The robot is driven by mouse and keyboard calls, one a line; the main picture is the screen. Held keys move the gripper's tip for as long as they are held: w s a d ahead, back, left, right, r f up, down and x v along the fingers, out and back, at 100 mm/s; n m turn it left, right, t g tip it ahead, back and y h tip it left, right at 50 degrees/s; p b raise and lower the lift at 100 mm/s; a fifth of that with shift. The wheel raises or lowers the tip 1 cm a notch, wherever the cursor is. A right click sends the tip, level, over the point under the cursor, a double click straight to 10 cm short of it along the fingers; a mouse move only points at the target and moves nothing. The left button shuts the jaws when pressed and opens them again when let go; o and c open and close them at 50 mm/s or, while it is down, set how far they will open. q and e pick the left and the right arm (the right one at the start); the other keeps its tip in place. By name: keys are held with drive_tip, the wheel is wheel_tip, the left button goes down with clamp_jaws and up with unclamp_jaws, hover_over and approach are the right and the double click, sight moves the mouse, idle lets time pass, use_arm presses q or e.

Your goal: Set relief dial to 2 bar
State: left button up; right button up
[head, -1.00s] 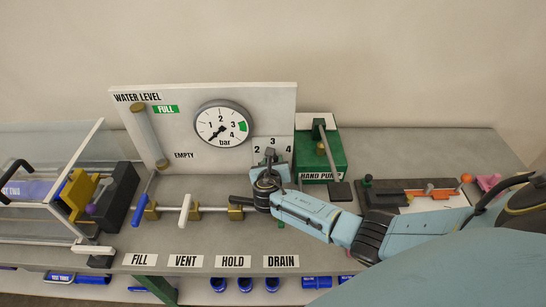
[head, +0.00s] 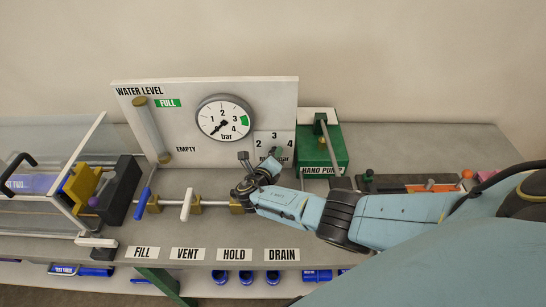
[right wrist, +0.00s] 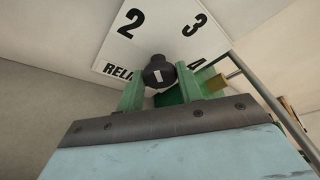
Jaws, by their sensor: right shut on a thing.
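The relief dial plate (head: 274,143) is a small pale panel with 2, 3 and 4, just right of the pressure gauge (head: 225,119). It also shows in the right wrist view (right wrist: 160,35), partly cut by the frame's top edge. My right gripper (right wrist: 158,82) is shut on the black relief dial knob (right wrist: 158,66), which sits between its green fingers. A white mark shows on the knob; I cannot tell exactly which number it points to. In the head view my right gripper (head: 257,165) largely hides the knob. My left gripper is not in view.
The green hand pump (head: 322,150) stands right of the dial. A pipe with the blue fill handle (head: 142,203) and white vent handle (head: 186,204) runs left of my gripper. The HOLD and DRAIN labels (head: 258,255) lie on the front edge.

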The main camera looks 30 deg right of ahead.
idle(0.5)
drive_tip(key=o, duration=1)
drive_tip(key=shift+r, duration=0.1)
wheel_tip(320, 180, up, 9)
drive_tip(key=shift+d+f, duration=0.1)
drive_tip(key=shift+d, duration=0.05)
drive_tip(key=shift+r, duration=0.5)
